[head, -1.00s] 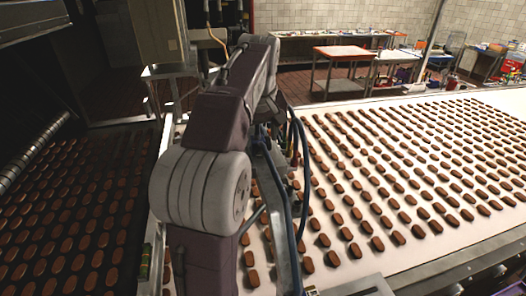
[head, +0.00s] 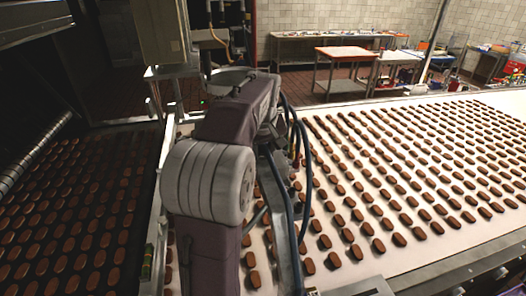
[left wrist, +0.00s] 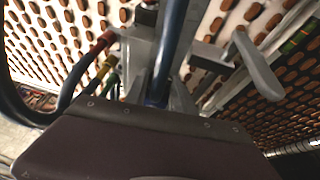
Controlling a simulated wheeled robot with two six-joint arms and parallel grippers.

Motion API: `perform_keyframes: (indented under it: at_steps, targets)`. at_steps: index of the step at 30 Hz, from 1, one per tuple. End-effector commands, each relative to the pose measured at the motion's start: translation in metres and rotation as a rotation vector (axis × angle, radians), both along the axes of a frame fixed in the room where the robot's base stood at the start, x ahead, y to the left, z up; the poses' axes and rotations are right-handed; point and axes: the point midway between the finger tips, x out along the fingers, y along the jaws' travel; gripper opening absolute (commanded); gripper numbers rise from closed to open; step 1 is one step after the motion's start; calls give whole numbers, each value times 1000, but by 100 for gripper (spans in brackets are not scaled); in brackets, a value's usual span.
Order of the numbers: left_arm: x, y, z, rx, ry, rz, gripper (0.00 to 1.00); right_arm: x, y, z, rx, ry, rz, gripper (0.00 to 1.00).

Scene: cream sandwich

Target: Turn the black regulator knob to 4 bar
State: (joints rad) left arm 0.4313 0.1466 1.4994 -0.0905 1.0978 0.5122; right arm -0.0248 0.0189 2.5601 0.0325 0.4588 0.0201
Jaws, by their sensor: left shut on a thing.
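My left arm rises from the bottom of the head view and bends away from me. My left gripper (head: 272,136) is at its far end, low beside the dark hoses (head: 292,180), mostly covered by my own arm. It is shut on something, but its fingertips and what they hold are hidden. I cannot make out the black regulator knob or a pressure gauge in either view. In the left wrist view, dark blue hoses (left wrist: 176,45) and a grey metal bracket (left wrist: 142,60) stand close past my dark wrist housing. My right gripper is not in view.
Rows of brown biscuits lie on a white belt (head: 330,283) at right and a dark belt (head: 128,235) at left. A grey lever-like bar (left wrist: 258,65) is close in the left wrist view.

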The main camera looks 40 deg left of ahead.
Motion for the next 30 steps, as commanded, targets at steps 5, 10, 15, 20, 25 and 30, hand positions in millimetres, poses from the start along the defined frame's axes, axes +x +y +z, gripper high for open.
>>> perform_keyframes:
  at_steps: [5, 10, 15, 20, 25, 30]
  targets:
    - [3, -4, 8, 93, 126, -8, 0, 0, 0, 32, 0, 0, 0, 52]
    - [5, -5, 4, 202, 260, -5, 0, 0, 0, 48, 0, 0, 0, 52]
    - [5, -4, 1, 233, 289, 0, 0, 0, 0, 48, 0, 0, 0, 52]
    - [5, -3, 0, 232, 286, 0, 0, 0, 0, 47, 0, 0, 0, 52]
    - [5, -4, 0, 231, 286, 0, 52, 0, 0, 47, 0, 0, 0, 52]
    - [5, -4, 0, 231, 287, 0, 52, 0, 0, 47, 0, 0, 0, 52]
